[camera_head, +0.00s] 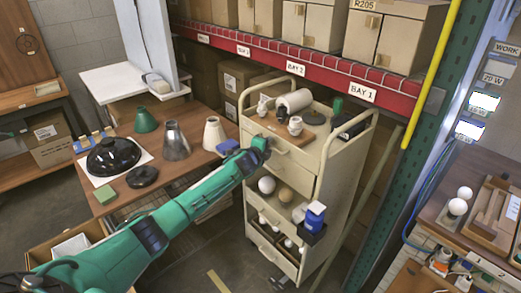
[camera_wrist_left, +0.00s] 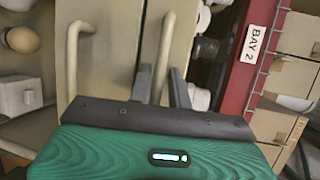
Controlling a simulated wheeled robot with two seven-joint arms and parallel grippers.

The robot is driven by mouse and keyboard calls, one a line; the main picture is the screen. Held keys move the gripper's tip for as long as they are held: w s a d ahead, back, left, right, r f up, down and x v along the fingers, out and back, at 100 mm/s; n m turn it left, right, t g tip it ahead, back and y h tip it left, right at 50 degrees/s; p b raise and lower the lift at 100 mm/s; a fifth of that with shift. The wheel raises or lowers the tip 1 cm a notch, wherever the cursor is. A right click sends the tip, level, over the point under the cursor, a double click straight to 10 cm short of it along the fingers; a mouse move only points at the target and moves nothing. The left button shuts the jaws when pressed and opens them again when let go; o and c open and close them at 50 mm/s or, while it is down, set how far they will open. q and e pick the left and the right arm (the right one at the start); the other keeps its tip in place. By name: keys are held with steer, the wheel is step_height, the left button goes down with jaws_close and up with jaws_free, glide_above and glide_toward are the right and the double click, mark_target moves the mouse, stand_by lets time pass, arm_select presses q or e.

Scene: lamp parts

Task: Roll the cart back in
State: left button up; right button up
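The beige cart (camera_head: 288,172) stands out in front of the shelf rack, with a drawer near its top and open shelves below. My left gripper (camera_head: 262,143) is at the upper left of the cart's front. In the left wrist view its two fingers (camera_wrist_left: 163,88) stand close on either side of a beige bar handle (camera_wrist_left: 165,40) and seem shut on it. A second, similar handle (camera_wrist_left: 74,60) is on the panel to the left, clear of the fingers. My right gripper is in neither view.
The cart carries a white cylinder (camera_head: 294,101), white balls and a blue-and-white part (camera_head: 315,215). A wooden table (camera_head: 184,165) with lamp shades stands left, the red-edged rack (camera_head: 310,68) behind. A green post (camera_head: 405,140) and workbench (camera_head: 462,215) are right. Floor shows in front.

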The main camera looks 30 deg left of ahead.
arm_select(q)
steer(key=s+r+b, duration=0.1)
steer(key=s+r, duration=0.1)
steer(key=s, duration=1.1)
steer(key=shift+s+r+b, duration=0.25)
steer(key=shift+r+b, duration=0.05)
steer(key=shift+r, duration=0.05)
steer(key=shift+f, duration=0.1)
